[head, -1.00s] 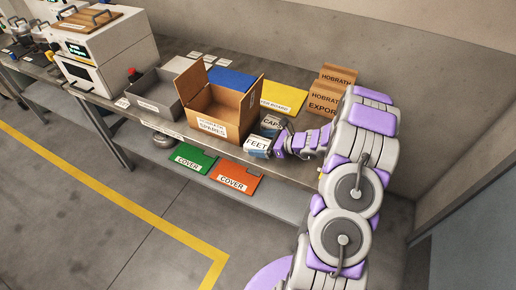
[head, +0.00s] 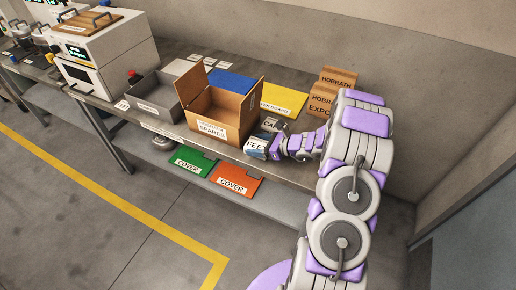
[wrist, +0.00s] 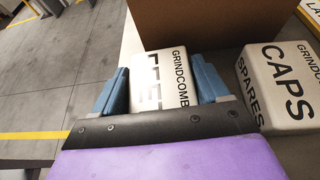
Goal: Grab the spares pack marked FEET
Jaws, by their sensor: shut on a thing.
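The FEET spares pack (head: 256,146) is a small pale block with a printed label, at the front edge of the bench beside the open cardboard box. In the wrist view the FEET pack (wrist: 163,80) sits between the two blue fingers of my gripper (wrist: 162,88), one finger against each side. My gripper (head: 270,147) is shut on it. I cannot tell whether the pack is clear of the bench top. Part of its label is hidden by the gripper.
The CAPS pack (wrist: 283,85) stands close to the right of my gripper. The open SPARES box (head: 220,115) stands just left of the FEET pack. A grey tray (head: 155,95), a yellow board (head: 284,102) and HOBRATH cartons (head: 322,101) share the bench. COVER sheets (head: 236,180) lie below.

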